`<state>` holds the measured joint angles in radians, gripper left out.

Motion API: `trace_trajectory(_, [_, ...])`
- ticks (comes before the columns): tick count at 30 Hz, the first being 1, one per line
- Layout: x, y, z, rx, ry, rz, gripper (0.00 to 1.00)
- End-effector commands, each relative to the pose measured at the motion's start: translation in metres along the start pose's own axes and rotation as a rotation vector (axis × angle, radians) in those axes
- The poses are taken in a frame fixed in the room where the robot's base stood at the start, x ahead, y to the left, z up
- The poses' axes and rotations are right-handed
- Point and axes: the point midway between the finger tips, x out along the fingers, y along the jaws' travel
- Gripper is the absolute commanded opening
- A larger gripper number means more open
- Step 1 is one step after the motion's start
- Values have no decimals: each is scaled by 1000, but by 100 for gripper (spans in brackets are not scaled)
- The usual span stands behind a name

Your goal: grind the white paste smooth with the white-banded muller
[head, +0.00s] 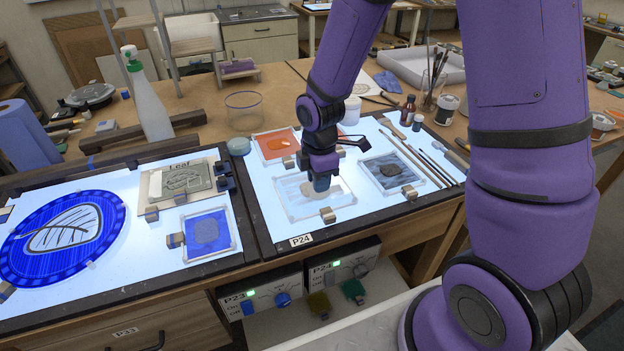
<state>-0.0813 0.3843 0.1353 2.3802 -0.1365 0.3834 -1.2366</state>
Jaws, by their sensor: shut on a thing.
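A clear glass slab (286,205) lies on the right light panel, with a pale, whitish-beige paste patch (307,189) near its middle. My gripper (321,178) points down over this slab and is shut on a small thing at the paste. The held thing is mostly hidden by the fingers; it appears to be the muller, but its white band cannot be made out. Whether its base touches the glass cannot be told. The arm comes down from the upper right and covers part of the slab's far side.
An orange-paste slab (262,147) lies behind, and a dark-grey-paste slab (372,165) lies to the right. Brushes (425,165) lie further right. A blue-paste slab (190,246) and a leaf panel (118,225) lie on the left light table. Small blocks (328,215) sit at slab edges.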

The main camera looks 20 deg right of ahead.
Motion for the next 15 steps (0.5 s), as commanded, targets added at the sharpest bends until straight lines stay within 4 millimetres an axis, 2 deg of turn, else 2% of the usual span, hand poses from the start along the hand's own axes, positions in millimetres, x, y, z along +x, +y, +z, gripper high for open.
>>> trace_trajectory(5, [1, 0, 5, 1, -1, -3, 0])
trace_trajectory(15, [-1, 14, 12, 0, 0, 0, 0])
